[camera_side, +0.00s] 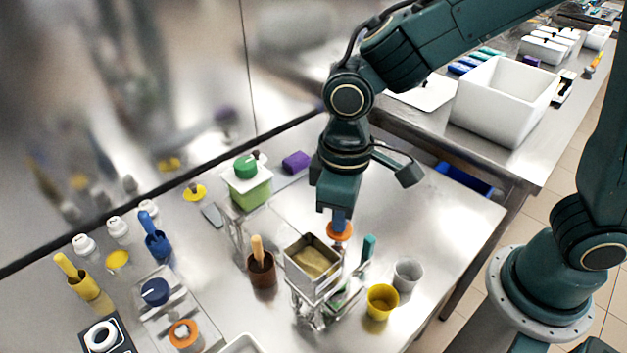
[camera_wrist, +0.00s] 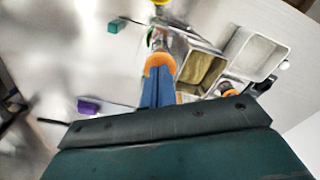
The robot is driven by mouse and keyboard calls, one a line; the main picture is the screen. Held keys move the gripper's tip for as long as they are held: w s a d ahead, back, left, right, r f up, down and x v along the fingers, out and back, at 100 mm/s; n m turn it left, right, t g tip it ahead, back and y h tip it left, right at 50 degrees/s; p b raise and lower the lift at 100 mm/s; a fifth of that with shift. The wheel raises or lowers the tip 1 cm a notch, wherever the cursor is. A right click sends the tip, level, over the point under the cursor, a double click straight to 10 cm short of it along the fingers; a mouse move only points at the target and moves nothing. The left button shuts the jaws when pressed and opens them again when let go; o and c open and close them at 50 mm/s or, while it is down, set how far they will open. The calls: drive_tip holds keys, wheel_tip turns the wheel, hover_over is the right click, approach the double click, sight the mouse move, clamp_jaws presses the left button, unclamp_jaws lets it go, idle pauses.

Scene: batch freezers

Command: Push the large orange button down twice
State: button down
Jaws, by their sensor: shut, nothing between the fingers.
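A large orange button (camera_side: 340,232) sits behind the metal container of the dispenser-like stand, right below my gripper (camera_side: 340,218). In the wrist view the orange button (camera_wrist: 159,61) lies at the tips of the blue fingers (camera_wrist: 158,82). My gripper is shut with nothing held and points down. Its fingertips are at or very near the button's top; I cannot tell whether they touch or press it. The fingers hide part of the button. A second orange round piece with a grey top (camera_side: 184,334) is at the lower left of the side view.
A square metal container (camera_side: 313,262) with tan contents stands close in front of the button. A yellow cup (camera_side: 382,301), a grey cup (camera_side: 408,273) and a brown cup (camera_side: 262,272) are nearby. A green-topped container (camera_side: 250,190) stands behind. The table's right part is clear.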

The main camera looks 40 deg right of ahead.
drive_tip(key=shift+f, duration=0.4)
drive_tip(key=shift+r, duration=0.2)
idle(0.5)
drive_tip(key=shift+r, duration=1.7)
wheel_tip(320, 180, up, 5)
idle(0.6)
